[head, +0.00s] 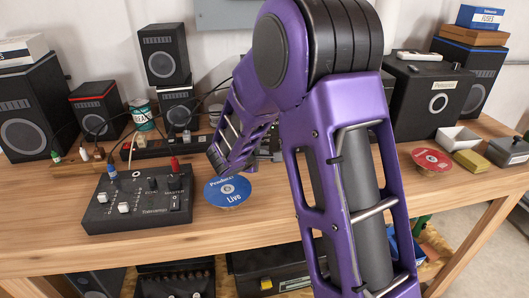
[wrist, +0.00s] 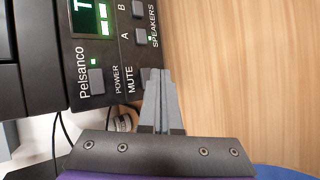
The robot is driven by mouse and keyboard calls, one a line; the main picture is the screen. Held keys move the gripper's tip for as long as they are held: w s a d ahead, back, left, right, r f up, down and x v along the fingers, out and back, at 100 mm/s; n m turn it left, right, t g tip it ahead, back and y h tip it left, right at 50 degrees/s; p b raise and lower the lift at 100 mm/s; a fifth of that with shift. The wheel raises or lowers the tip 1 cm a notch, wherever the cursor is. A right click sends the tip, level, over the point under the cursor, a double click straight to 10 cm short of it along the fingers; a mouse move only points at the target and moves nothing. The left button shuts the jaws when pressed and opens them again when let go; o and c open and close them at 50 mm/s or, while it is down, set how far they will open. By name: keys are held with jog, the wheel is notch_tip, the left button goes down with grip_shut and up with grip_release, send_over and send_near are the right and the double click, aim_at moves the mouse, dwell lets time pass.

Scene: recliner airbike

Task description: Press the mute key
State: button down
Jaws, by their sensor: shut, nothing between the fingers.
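A black Pelsanco unit (wrist: 84,48) with a green lit display fills the upper left of the wrist view. Its front panel carries POWER and MUTE labels and speaker keys A and B. The MUTE label (wrist: 131,80) is readable just left of my fingertips. My gripper (wrist: 156,74) is shut and empty, its grey fingertips at the panel edge beside that label. The mute key itself is mostly hidden by the fingertips; I cannot tell whether they touch it. In the head view, my purple arm hides most of the unit (head: 272,146), and the fingertips cannot be made out.
A black mixer box (head: 138,199) with cables stands at the front left of the wooden table. A blue disc (head: 227,191) lies right of it, near my arm. Speakers line the back. A red disc (head: 432,159) and small boxes are on the right.

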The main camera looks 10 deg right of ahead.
jog(key=shift+s+f+b, duration=0.1)
jog(key=shift+s+b, duration=1.35)
jog(key=shift+s, duration=1.65)
